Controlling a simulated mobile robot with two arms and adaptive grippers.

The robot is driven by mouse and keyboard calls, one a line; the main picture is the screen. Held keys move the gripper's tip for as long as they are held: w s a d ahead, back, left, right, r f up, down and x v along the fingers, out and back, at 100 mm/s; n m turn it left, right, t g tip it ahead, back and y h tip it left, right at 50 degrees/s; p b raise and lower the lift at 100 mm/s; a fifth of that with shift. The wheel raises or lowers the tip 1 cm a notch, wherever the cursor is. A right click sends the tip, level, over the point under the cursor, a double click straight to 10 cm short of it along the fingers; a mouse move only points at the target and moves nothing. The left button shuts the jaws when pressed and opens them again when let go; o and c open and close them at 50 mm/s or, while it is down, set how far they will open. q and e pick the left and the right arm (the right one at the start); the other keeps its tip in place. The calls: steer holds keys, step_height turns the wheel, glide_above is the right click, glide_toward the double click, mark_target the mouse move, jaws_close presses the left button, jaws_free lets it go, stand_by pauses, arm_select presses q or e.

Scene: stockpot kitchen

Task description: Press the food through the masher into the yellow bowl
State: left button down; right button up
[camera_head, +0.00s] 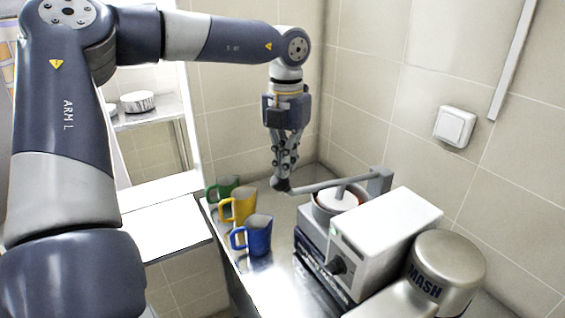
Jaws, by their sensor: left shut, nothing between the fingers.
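The masher stands on the metal counter by the wall. Its grey lever (325,183) runs left from an upright post (380,182), close to level. Food inside the cup cannot be made out. I see no yellow bowl; the white box in front hides the masher's lower part. My right gripper is not in view.
Green (222,188), yellow (240,206) and blue (256,234) mugs stand along the counter's left edge. A white box with a knob (385,240) and a metal vessel marked MASH (447,268) stand in front of the masher. Tiled walls close off the back and right.

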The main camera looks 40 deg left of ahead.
mark_target(285, 186)
arm_select(q)
steer(key=shift+s+f+b, duration=0.15)
steer(key=shift+f+b, duration=2.4)
steer(key=shift+f, duration=0.45)
stand_by(5.0)
